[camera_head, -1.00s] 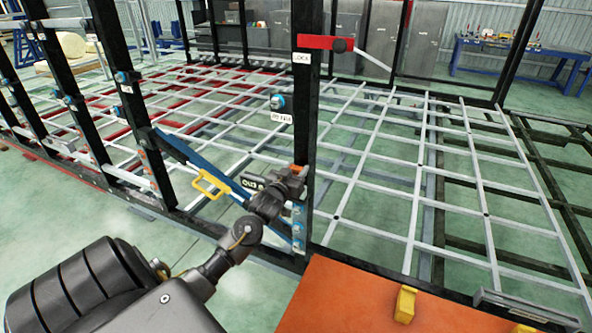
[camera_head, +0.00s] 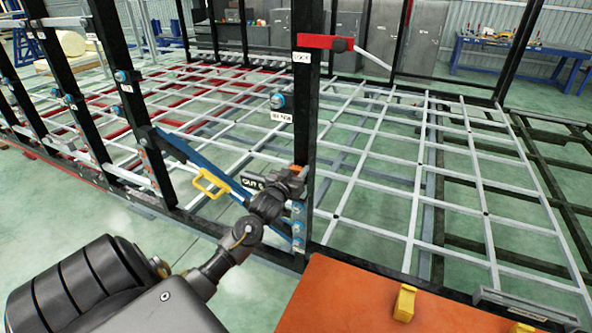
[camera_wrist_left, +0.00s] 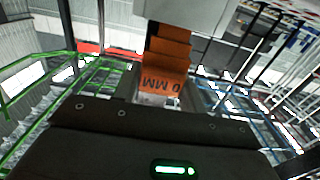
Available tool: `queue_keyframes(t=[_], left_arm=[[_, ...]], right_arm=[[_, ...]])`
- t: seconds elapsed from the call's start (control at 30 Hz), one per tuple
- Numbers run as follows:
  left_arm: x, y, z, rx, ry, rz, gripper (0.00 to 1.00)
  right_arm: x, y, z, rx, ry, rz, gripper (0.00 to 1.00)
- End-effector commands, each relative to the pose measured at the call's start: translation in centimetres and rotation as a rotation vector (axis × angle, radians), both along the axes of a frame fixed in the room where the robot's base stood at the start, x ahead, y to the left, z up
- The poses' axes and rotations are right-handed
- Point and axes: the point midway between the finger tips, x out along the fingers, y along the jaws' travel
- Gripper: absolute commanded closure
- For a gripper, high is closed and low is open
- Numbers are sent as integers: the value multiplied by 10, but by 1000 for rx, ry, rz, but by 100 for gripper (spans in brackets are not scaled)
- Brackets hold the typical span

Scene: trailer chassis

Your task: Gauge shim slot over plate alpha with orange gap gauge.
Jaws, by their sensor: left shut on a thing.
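My left gripper (camera_head: 292,180) is at the black upright post (camera_head: 306,100), shut on the orange gap gauge. In the left wrist view, the orange gap gauge (camera_wrist_left: 166,62) is a stepped block with dark lettering ending in "MM", between the dark gripper body (camera_wrist_left: 150,130) and a pale grey surface (camera_wrist_left: 205,15). In the head view my gripper mostly hides the gauge and the place where it meets the post. The shim slot and plate alpha cannot be made out clearly. I cannot tell whether the gauge is inside a slot. My right gripper is not in view.
A blue diagonal bar with a yellow handle (camera_head: 209,184) lies left of my gripper. A red lever bracket (camera_head: 325,42) is higher on the post. An orange tabletop (camera_head: 345,300) with yellow blocks is at the front. The white chassis lattice (camera_head: 415,180) spreads behind.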

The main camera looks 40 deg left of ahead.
Motion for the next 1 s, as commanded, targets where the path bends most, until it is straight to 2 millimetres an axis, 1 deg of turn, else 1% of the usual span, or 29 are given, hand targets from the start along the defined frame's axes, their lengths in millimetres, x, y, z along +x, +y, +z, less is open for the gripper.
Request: queue_keyframes(t=[1.0], left_arm=[[0,0,-21,-1,0,0,82]], right_arm=[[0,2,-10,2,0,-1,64]])
